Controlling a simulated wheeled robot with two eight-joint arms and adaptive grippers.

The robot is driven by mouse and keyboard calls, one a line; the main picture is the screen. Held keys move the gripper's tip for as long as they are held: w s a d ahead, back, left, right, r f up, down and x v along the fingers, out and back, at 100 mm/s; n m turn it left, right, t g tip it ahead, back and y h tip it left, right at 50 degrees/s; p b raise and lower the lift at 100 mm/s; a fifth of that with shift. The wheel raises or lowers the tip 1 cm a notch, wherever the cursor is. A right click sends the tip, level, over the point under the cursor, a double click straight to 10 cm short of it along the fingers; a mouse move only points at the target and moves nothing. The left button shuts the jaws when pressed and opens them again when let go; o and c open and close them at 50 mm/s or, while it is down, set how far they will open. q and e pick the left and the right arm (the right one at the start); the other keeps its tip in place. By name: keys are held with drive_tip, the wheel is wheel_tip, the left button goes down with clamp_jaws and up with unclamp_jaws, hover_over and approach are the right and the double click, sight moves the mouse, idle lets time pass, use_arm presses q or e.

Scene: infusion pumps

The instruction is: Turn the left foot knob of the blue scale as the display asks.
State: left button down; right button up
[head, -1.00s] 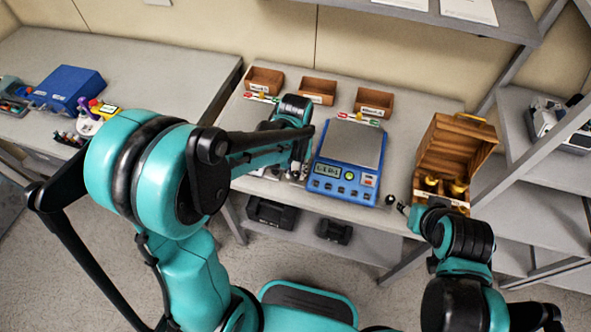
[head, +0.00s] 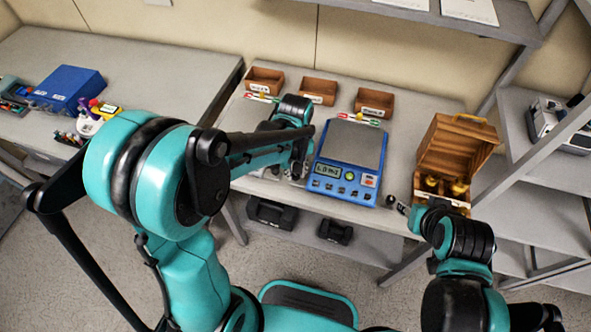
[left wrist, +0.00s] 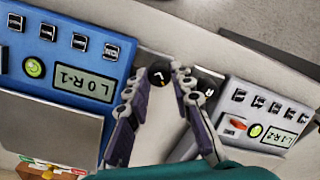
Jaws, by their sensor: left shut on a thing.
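The blue scale (head: 335,186) stands on the bench in the head view; its grey pan is empty. In the left wrist view, the blue scale (left wrist: 75,48) shows a display (left wrist: 84,82) reading L 0 R-1. Its left foot knob (left wrist: 159,74), black and marked L, sits at its front corner. My left gripper (left wrist: 158,78) is shut on this knob, one finger on each side. In the head view the left gripper (head: 298,172) is partly hidden by its arm. My right gripper (head: 406,211) is near the black right knob (head: 390,200), apart from it; its jaws are unclear.
A pale second scale (left wrist: 262,118) stands close beside the left gripper, with its own display and a knob marked R. Small wooden bins (head: 318,91) line the back. An open wooden box (head: 454,160) with brass weights stands right. Little room lies between the scales.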

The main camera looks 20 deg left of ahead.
use_arm(q)
drive_tip(key=c, duration=1.3)
unclamp_jaws()
wheel_tip(320, 180, up, 12)
drive_tip(key=shift+s, duration=0.1)
